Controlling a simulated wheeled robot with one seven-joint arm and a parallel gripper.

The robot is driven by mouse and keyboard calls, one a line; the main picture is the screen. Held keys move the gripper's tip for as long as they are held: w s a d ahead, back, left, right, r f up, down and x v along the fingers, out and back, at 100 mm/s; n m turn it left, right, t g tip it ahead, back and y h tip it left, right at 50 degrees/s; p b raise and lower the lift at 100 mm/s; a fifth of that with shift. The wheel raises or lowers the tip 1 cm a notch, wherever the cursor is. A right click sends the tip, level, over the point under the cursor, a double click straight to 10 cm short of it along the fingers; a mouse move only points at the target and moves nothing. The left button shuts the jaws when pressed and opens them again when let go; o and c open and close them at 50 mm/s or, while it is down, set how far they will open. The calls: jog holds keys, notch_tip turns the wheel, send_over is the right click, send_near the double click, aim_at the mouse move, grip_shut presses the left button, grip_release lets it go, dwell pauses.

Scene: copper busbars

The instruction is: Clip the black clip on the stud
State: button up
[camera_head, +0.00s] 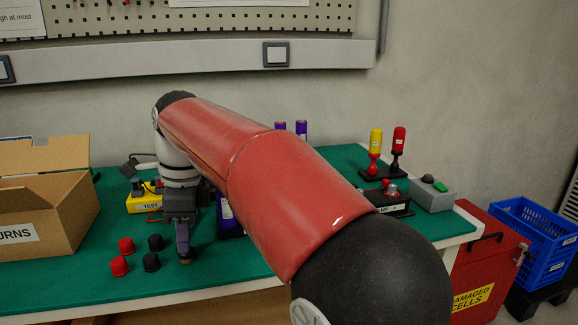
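My gripper (184,258) points down over the green bench, just right of the black caps. Its fingers overlap in this view, so I cannot tell whether they are open or hold anything. I cannot clearly make out the black clip. Small dark parts (138,187) show on the yellow box marked TEST (146,205), with a thin red lead below; they are too small to identify. No stud can be clearly picked out; a black block (394,208) with a label ending "MP +" has a red top part (389,187). My arm covers the bench's middle.
Two red caps (120,267) and two black caps (152,262) stand left of my gripper. A cardboard box (60,215) is at left.

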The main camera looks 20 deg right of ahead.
jog(key=shift+r+p, duration=2.1)
jog(key=shift+p, duration=0.25)
grip_shut()
jog(key=shift+f, duration=0.15)
